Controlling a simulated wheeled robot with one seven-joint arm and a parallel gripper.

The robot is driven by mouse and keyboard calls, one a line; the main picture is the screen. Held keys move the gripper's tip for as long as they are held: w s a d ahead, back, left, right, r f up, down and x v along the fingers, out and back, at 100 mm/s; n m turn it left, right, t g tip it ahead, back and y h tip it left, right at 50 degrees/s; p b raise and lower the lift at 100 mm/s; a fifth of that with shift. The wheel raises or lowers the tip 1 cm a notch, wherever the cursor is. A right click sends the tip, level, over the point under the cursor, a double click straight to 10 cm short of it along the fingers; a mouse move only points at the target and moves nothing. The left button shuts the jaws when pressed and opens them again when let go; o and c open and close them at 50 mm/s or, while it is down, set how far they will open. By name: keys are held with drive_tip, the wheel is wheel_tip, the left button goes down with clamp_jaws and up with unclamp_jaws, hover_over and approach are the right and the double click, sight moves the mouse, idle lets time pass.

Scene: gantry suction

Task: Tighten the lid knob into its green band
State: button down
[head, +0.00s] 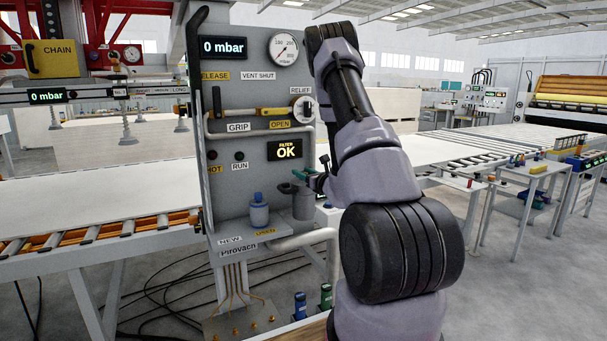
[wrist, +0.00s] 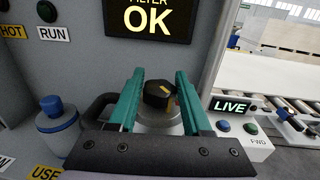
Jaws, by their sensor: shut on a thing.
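The lid knob (wrist: 160,97) is dark with a yellow mark on top. It sits on the grey lid of a canister (head: 303,204) at the panel's lower right. My gripper (wrist: 160,75) has its two teal fingers on either side of the knob, shut on it. In the head view my gripper (head: 306,176) is at the top of the canister, partly behind my arm. I cannot make out the green band; the fingers and knob hide much of the lid's rim.
A blue-topped grey bottle (wrist: 55,112) stands left of the canister; a dark curved handle (wrist: 90,110) lies between them. The display (wrist: 150,18) above reads OK. A control box (wrist: 238,135) marked LIVE is close on the right. A white pipe (head: 305,239) runs below.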

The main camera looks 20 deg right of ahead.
drive_tip(key=shift+h, duration=0.3)
drive_tip(key=shift+c, duration=1.7)
unclamp_jaws()
drive_tip(key=s+d, duration=0.1)
drive_tip(key=s, duration=0.9)
drive_tip(key=shift+s, duration=0.4)
